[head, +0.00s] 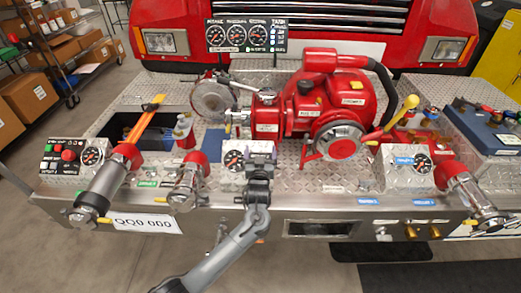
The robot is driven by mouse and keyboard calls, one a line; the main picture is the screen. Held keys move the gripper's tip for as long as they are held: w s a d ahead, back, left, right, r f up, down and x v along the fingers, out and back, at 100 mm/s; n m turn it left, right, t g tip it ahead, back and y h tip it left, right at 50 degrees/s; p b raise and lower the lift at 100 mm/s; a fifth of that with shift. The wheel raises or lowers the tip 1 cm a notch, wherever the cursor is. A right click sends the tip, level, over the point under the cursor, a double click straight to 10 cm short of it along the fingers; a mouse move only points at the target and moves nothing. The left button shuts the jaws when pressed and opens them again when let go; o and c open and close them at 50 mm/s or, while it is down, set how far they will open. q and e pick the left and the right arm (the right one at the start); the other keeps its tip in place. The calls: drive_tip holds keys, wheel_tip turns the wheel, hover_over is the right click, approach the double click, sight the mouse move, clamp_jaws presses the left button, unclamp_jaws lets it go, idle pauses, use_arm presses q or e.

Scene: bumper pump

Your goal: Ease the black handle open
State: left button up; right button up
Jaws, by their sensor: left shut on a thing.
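My left gripper (261,160) reaches up from the bottom of the head view to the middle gauge panel (233,174) on the bumper deck. Its jaws are at the right part of that panel, just right of the round gauge (233,160). The jaws are shut on a small part there, which fits the black handle. The jaws hide most of it, so its angle cannot be told. My right gripper is not in view.
A red pump (330,105) with a yellow-tipped lever (411,102) stands behind the gripper. Capped outlets (188,182) flank it on the left, and another outlet (472,192) is at the right.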

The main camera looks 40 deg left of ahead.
use_arm(q)
drive_tip(key=shift+s+r, duration=0.1)
drive_tip(key=shift+r, duration=0.1)
drive_tip(key=o, duration=1.2)
drive_tip(key=shift+d, duration=0.1)
drive_tip(key=p+v, duration=0.2)
drive_tip(key=v, duration=0.8)
drive_tip(key=shift+s+d, duration=0.2)
drive_tip(key=shift+s, duration=0.1)
idle(1.0)
idle(1.1)
